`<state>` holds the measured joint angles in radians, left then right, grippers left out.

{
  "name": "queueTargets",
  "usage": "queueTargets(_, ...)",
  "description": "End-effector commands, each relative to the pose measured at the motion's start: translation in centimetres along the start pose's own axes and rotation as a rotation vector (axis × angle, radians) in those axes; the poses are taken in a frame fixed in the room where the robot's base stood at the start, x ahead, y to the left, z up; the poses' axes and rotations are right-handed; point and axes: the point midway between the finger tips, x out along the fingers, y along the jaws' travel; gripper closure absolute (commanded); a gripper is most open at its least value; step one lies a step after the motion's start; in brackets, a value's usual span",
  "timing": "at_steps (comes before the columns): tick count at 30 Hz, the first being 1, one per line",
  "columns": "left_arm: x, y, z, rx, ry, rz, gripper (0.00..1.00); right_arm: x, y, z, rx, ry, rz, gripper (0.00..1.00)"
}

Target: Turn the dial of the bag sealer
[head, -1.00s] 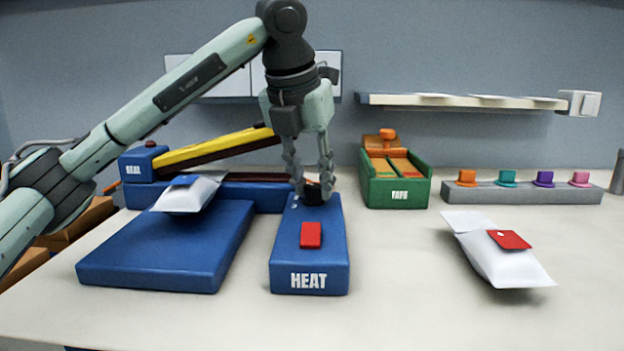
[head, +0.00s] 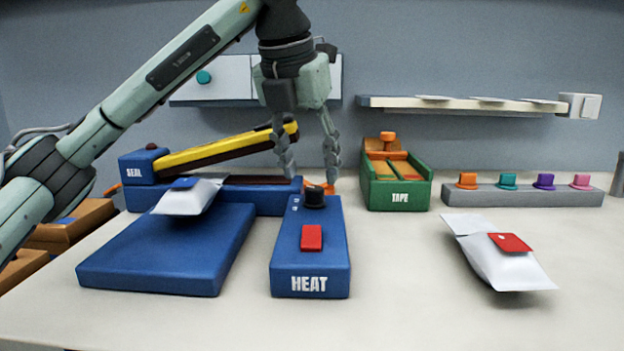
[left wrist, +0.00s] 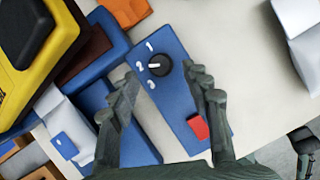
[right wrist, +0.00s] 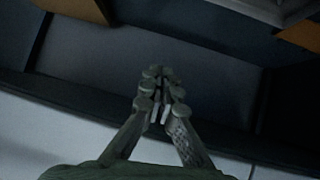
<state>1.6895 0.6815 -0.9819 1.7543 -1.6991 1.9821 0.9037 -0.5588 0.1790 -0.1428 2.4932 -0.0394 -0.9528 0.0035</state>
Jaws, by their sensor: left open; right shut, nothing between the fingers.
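The bag sealer's blue HEAT box (head: 310,257) stands on the table with a red button (head: 311,237) and a black dial (head: 315,198). In the left wrist view the dial (left wrist: 159,65) shows a white mark that appears to point at the 2, between 1 and 3. My left gripper (head: 308,175) is open and empty, above and apart from the dial. Its fingers (left wrist: 163,82) lie to either side of the box in the left wrist view. My right gripper (right wrist: 158,95) is shut and empty, seen only in the right wrist view, away from the sealer.
The sealer's blue SEAL part with a raised yellow arm (head: 215,148) is behind. A white pouch (head: 187,198) rests by the blue platform (head: 150,262). A green TAPE unit (head: 397,187), grey peg rail (head: 525,194) and another pouch (head: 500,262) are at right.

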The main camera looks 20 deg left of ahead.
Motion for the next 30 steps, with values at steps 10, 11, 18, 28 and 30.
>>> queueTargets(10,-6.9,0.1,0.1,-0.003,-0.003,0.002,0.52,0.0,-0.1,0.0,0.002,0.000,-0.001,1.00)
queueTargets(11,-7.2,0.1,0.1,-0.002,-0.003,0.001,0.52,0.0,-0.1,0.0,0.002,0.000,-0.001,1.00)
queueTargets(18,-8.4,0.1,0.0,-0.002,0.000,0.000,0.52,0.0,-0.1,0.0,0.003,0.000,-0.001,1.00)
queueTargets(28,-8.3,0.0,0.0,-0.002,0.000,0.000,0.52,0.0,-0.1,0.0,0.003,0.000,-0.001,1.00)
queueTargets(30,-8.3,0.0,0.0,-0.002,0.000,0.000,0.52,0.0,-0.1,0.0,0.003,0.000,-0.001,1.00)
